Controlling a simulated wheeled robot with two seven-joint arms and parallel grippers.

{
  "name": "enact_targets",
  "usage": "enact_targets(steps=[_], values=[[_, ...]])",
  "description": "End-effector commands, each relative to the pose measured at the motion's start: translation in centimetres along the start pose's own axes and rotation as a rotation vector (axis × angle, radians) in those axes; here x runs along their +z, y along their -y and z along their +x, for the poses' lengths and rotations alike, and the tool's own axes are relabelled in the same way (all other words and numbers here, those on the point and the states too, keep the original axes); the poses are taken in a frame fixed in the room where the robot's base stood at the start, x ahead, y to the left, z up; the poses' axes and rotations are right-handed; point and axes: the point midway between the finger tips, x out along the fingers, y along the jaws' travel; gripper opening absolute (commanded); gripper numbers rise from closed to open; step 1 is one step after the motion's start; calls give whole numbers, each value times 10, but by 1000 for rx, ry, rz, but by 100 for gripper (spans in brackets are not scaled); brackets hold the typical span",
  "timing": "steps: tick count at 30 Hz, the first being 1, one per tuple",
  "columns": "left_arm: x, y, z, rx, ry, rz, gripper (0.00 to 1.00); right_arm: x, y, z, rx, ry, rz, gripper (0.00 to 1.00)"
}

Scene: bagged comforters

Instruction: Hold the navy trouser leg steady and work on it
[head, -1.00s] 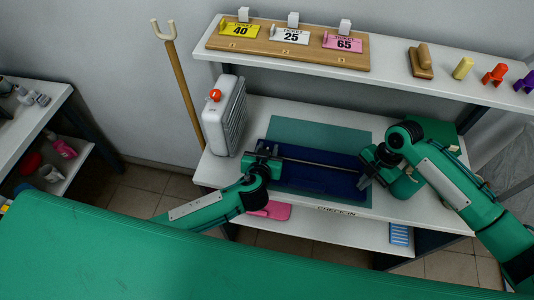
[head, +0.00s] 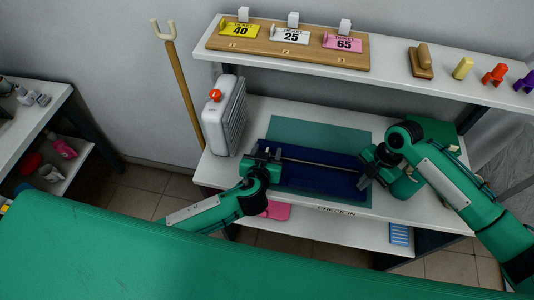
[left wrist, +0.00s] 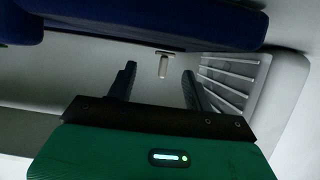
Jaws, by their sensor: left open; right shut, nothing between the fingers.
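The navy trouser leg (head: 315,178) lies flat across a teal mat (head: 310,133) on the check-in table, with a thin rod-like line along it. My left gripper (head: 262,156) is at the left end of the navy cloth. In the left wrist view its two fingers (left wrist: 155,88) are apart with nothing between them, and navy cloth (left wrist: 150,22) shows across the top. My right gripper (head: 365,180) is at the right end of the cloth, shut with nothing visible in it. Its fingertips are small and partly hidden by the wrist.
A white ribbed case with a red knob (head: 222,115) stands left of the mat; its ribs show in the left wrist view (left wrist: 225,75). A shelf behind holds a wooden ticket board (head: 285,50) and a wooden-handled brush (head: 421,60). A pink item (head: 277,210) lies on the lower shelf.

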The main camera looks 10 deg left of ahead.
Motion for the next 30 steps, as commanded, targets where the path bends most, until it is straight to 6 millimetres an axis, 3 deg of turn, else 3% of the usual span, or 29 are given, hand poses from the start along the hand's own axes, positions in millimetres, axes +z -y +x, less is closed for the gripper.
enact_targets(steps=[1,18,30], values=[[2,0,-4,0,1,-1,52,0,5,10,-17,-4,4,0],[2,0,-42,0,1,0,52,0,5,10,-17,-4,4,0],[2,0,-45,-1,0,0,52,0,5,10,-17,-4,4,0]])
